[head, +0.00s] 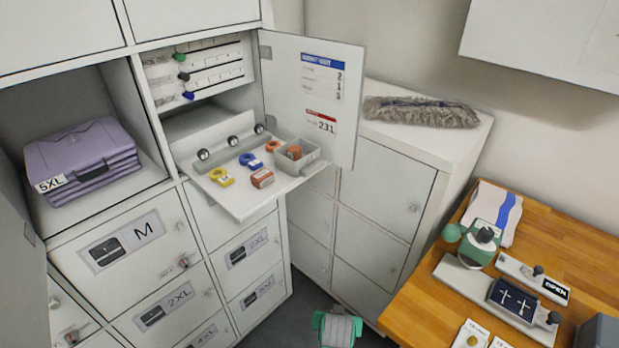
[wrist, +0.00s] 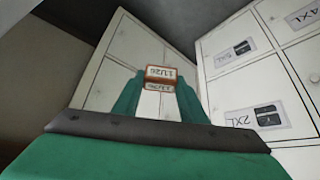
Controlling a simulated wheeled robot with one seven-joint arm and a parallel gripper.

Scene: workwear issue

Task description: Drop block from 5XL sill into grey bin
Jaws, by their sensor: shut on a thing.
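My gripper (wrist: 158,97) is shut on an orange-red block (wrist: 161,74) with a white label, held between its green fingertips in the wrist view. In the head view my gripper (head: 337,328) is low at the bottom edge, well below the fold-down sill (head: 240,207); the held block cannot be made out there. The small grey bin (head: 311,160) stands at the right end of the sill, with an orange-red piece (head: 294,153) in it. Another orange-red block (head: 262,178) lies on the sill, left of the bin.
An open door (head: 313,95) stands behind the bin. Closed lockers (head: 385,190) are beyond; a wooden bench (head: 590,260) with tools is at right.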

